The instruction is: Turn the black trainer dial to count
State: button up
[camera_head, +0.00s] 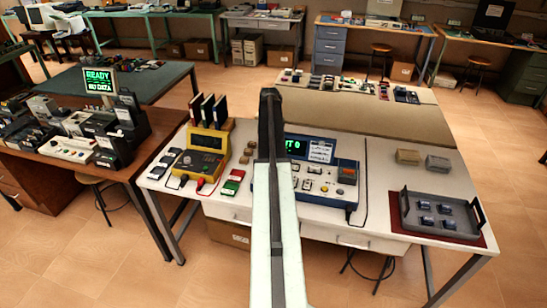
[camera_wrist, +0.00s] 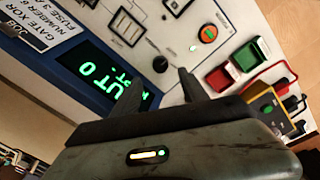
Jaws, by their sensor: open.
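The trainer has a pale panel in a blue case (camera_head: 330,172) on the white bench, partly hidden by my arm in the head view. In the wrist view its display (camera_wrist: 103,72) shows green text that seems to read "OUT 0". A smaller dark round knob (camera_wrist: 160,64) lies nearer, between the fingertips as seen. My gripper (camera_wrist: 149,72) is open and empty over the panel, apart from the black dial. I cannot tell its height above the panel.
Green and red blocks (camera_wrist: 243,56) and a yellow meter (camera_head: 205,150) stand to the left of the trainer on the bench. A grey tray (camera_head: 440,213) holds several small parts at right. A label card (camera_head: 320,152) stands by the display.

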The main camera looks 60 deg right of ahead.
notch_tip(320, 180, down, 8)
jog(key=b, duration=0.7)
jog(key=shift+d, duration=0.15)
jog(key=shift+r, duration=0.15)
grip_shut()
jog(key=shift+d, duration=0.15)
